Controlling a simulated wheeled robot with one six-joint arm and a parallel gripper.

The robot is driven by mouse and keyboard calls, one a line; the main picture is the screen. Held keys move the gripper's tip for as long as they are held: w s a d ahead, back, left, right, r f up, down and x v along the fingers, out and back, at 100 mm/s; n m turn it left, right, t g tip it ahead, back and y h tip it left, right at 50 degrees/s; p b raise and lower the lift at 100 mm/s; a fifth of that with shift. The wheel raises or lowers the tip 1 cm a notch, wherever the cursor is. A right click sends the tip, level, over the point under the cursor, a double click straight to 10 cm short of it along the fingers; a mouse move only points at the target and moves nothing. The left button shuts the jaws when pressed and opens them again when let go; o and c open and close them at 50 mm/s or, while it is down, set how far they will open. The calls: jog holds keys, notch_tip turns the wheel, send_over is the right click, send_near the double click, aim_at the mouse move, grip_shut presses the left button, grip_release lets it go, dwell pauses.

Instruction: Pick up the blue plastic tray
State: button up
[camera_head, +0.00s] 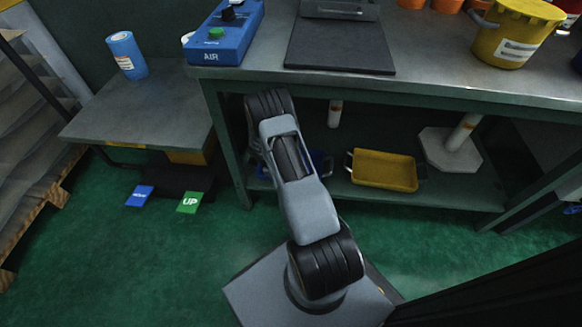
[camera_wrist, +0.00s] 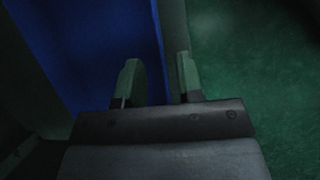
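The blue plastic tray (camera_head: 319,162) lies on the lower shelf of the bench in the head view, mostly hidden behind my arm. In the wrist view, a large blue surface (camera_wrist: 95,45), which looks like the tray close up, fills the upper left. My gripper (camera_wrist: 158,65) shows its two fingers standing apart, the left one over the blue surface. The right finger is by a grey strip at the blue's right edge. I see nothing clamped between them, but contact with the tray cannot be told. In the head view my gripper is hidden behind my arm.
A yellow tray (camera_head: 385,171) lies right of the blue one on the lower shelf (camera_head: 440,196). A white post on a base (camera_head: 452,150) stands further right. A bench leg (camera_head: 228,160) is close on the left. Green floor (camera_head: 110,245) is open in front.

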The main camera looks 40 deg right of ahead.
jog(key=b+x, duration=0.2)
jog(key=x, duration=0.3)
grip_shut()
jog(key=shift+r, duration=0.1)
dwell(0.3)
